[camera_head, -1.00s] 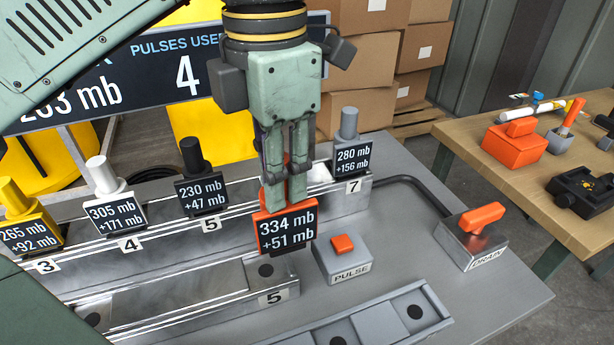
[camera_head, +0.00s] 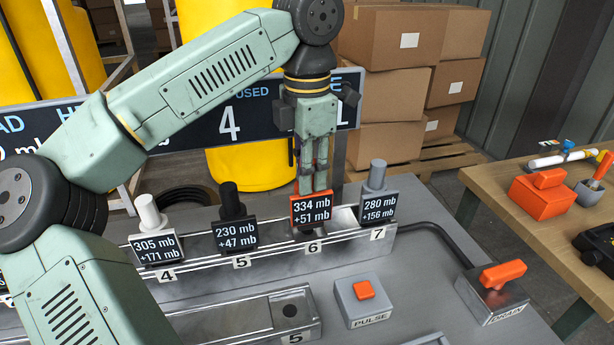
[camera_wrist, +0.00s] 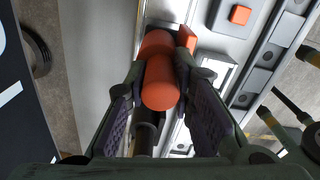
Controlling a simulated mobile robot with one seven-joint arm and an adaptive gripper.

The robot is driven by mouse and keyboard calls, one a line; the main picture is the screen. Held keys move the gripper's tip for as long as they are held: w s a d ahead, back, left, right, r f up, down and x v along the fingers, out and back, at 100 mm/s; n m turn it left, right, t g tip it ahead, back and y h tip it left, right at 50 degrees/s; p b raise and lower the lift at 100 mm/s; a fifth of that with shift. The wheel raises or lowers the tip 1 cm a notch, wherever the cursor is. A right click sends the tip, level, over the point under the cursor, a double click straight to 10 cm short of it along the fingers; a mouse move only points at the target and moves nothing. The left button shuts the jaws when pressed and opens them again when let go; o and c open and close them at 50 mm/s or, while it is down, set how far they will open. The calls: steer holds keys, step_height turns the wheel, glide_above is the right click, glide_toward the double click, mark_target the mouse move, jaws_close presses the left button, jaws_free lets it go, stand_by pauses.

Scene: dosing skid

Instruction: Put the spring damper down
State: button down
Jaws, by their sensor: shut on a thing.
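The orange spring damper (camera_head: 297,210) carries a display reading 334 mb, +51 mb. My gripper (camera_head: 313,186) is shut on its orange knob from above. The damper is upright over the place marked 6 on the back rail (camera_head: 345,240), between the black damper (camera_head: 231,214) at 5 and the grey damper (camera_head: 376,180) at 7. It seems slightly raised; I cannot tell whether its base touches the rail. In the wrist view the orange knob (camera_wrist: 161,84) lies between my two fingers. The damper's foot is hidden.
A white-topped damper (camera_head: 150,215) stands at 4. The PULSE box (camera_head: 364,306) and the DRAIN handle (camera_head: 502,274) are at the front right. A shorter rail (camera_head: 250,312) marked 5 lies in front. A wooden table (camera_head: 500,185) stands at the right.

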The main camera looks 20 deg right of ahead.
steer(key=shift+f, duration=1.1)
steer(key=shift+f, duration=0.25)
steer(key=c, duration=1.4)
jaws_free()
steer(key=shift+r, duration=0.1)
step_height(320, 180, up, 12)
steer(key=shift+r, duration=0.15)
